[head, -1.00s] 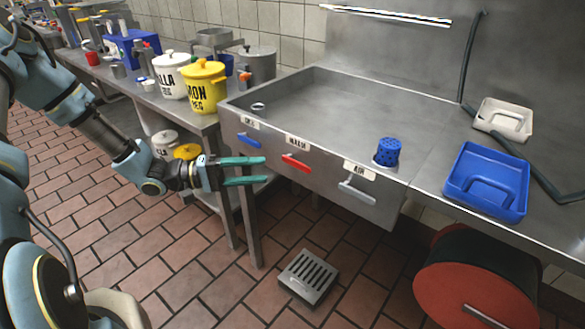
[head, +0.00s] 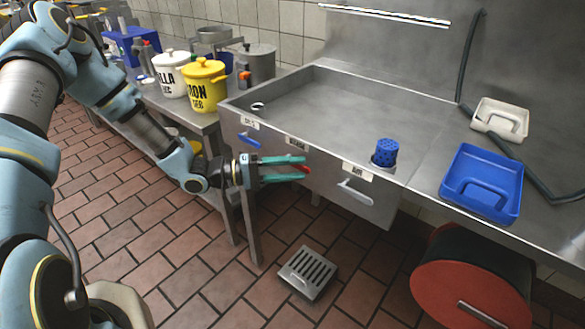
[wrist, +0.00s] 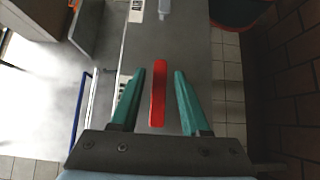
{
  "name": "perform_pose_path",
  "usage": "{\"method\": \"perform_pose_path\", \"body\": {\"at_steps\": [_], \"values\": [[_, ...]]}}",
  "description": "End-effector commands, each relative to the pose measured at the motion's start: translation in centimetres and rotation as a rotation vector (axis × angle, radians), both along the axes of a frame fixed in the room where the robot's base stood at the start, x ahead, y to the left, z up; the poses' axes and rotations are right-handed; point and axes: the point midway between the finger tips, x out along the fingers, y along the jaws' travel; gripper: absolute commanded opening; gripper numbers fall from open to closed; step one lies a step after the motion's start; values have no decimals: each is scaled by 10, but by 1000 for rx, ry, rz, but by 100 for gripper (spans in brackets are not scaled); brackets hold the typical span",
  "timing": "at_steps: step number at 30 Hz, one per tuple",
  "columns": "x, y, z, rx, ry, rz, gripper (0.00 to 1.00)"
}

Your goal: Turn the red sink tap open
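The red tap (head: 303,168) is a lever on the front panel of the steel sink (head: 330,100), in the middle of a row of three. My gripper (head: 290,168) is in front of the panel with its teal fingers at the red tap. In the wrist view the red tap (wrist: 158,93) stands between the two fingers of my gripper (wrist: 160,75), with a gap on each side. The gripper is open. In the head view the fingers hide part of the red tap.
A blue lever (head: 250,140) is left of the red tap and a pale grey lever (head: 355,193) is right of it. A blue perforated cup (head: 386,152) stands by the sink's front edge. A floor drain (head: 307,272) and a red reel (head: 475,280) are below.

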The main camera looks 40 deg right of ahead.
Motion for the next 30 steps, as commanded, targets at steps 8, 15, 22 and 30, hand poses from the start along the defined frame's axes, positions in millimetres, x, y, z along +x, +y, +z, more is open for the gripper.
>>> {"method": "perform_pose_path", "body": {"at_steps": [8, 15, 22, 30], "values": [[0, 0, 0, 0, 0, 0, 13], [0, 0, 0, 0, 0, 0, 0], [0, 0, 0, 1, -1, 0, 0], [0, 1, 0, 1, -1, 0, 0]]}}
